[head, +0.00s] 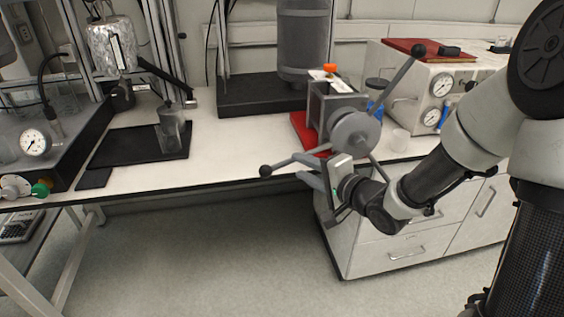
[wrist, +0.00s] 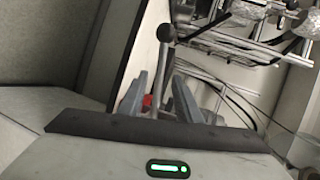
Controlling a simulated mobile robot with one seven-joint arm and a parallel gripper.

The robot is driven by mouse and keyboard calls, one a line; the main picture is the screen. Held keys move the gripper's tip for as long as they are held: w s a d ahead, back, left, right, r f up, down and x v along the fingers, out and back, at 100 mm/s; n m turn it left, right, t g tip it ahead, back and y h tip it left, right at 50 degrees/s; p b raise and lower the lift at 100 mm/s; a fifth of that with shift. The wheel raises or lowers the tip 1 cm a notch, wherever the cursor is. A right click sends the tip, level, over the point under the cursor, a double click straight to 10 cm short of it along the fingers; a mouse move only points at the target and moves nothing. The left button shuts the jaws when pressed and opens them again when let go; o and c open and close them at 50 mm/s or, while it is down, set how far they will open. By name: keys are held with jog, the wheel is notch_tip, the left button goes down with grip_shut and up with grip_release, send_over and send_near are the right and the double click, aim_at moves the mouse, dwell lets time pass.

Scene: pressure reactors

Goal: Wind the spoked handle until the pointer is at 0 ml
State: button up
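The spoked handle (head: 355,133) has a grey round hub on the front of a grey press-like device (head: 335,103). One spoke with a dark ball knob (head: 418,50) points up and right. Another, with its knob (head: 265,170), points left and slightly down over the bench edge. My gripper (head: 308,170) is below and left of the hub, beside the left spoke. In the wrist view, a spoke with a dark knob (wrist: 166,32) runs between my two spread fingers (wrist: 158,98). Whether either finger touches it is unclear. The pointer and ml scale cannot be made out.
The device stands on a red base (head: 308,133) at the bench's front edge. A black tray (head: 130,150) lies left.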

aim_at(288, 160)
jog(key=b+x, duration=0.2)
jog(key=x, duration=0.8)
jog(key=shift+c, duration=0.3)
grip_shut()
